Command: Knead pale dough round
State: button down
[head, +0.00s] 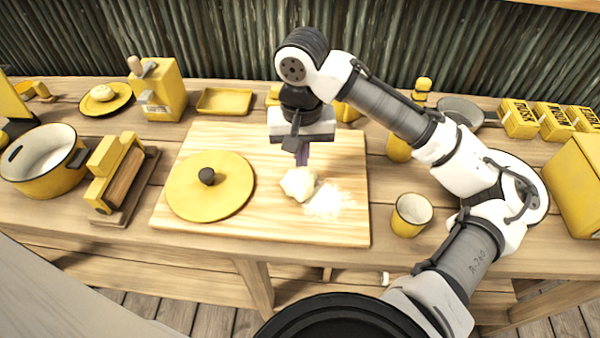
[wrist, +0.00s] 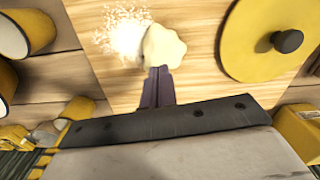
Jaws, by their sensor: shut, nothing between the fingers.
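The pale dough (head: 298,183) is an uneven lump on the wooden board (head: 345,160), beside a patch of white flour (head: 330,203). The dough also shows in the wrist view (wrist: 163,47), with the flour (wrist: 124,33) to its left. My gripper (head: 302,160) points down at the far side of the dough, shut and empty. In the wrist view its dark fingertips (wrist: 158,72) are together at the dough's near edge. They look touching or very close; I cannot tell which.
A yellow lid (head: 208,195) with a black knob lies on the board left of the dough. A yellow cup (head: 411,214) stands right of the board. A yellow pot (head: 45,165) and a press-like tool (head: 117,170) stand at left.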

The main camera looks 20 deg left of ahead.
aim_at(297, 174)
jog(key=shift+s+a+r, duration=0.15)
jog(key=shift+a, duration=0.3)
jog(key=shift+f+b, duration=1.15)
jog(key=shift+f, duration=0.95)
jog(key=shift+p, duration=0.3)
